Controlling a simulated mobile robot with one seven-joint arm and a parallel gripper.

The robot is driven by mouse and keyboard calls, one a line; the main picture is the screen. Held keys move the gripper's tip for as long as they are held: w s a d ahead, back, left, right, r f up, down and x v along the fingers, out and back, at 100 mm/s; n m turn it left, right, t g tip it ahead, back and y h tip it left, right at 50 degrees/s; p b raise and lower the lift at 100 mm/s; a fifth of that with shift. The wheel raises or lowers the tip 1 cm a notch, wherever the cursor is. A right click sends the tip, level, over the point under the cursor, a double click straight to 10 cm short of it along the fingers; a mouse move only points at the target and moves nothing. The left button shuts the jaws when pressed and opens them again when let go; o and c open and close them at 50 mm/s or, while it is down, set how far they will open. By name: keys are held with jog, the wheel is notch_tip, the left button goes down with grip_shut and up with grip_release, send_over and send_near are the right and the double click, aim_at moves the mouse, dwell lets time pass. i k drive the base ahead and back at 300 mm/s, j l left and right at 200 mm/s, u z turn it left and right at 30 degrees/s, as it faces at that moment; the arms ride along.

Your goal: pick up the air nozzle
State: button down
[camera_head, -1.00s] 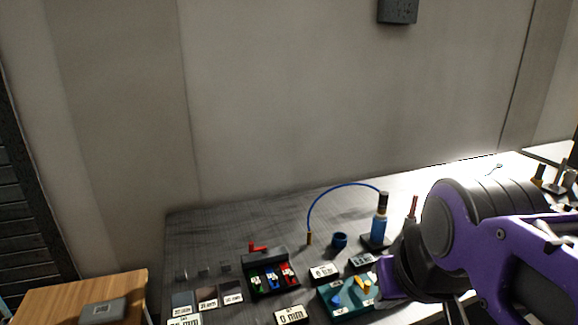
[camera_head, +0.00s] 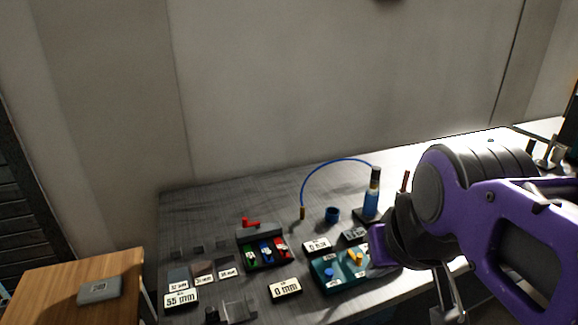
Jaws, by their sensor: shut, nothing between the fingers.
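A thin blue hose (camera_head: 331,164) arches from an upright blue cylinder with a dark cap (camera_head: 372,196). Its other end hangs down to a small brass-coloured tip (camera_head: 302,213), which looks like the air nozzle, though it is too small to be sure. My purple and black arm fills the right side. My gripper (camera_head: 450,300) is low at the right, partly hidden by the arm, shut and empty. It is apart from the hose and its tip.
A wooden table (camera_head: 50,272) stands at left. The bench's back left is clear.

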aim_at(374, 179)
jog(key=i+l+u, duration=0.15)
jog(key=l+u, duration=0.25)
jog(key=l, duration=0.45)
jog(key=l+u, duration=0.35)
jog(key=l, duration=0.5)
jog(key=k+z, duration=0.2)
jog(key=i+l+u, duration=0.3)
jog(key=l+u, duration=0.15)
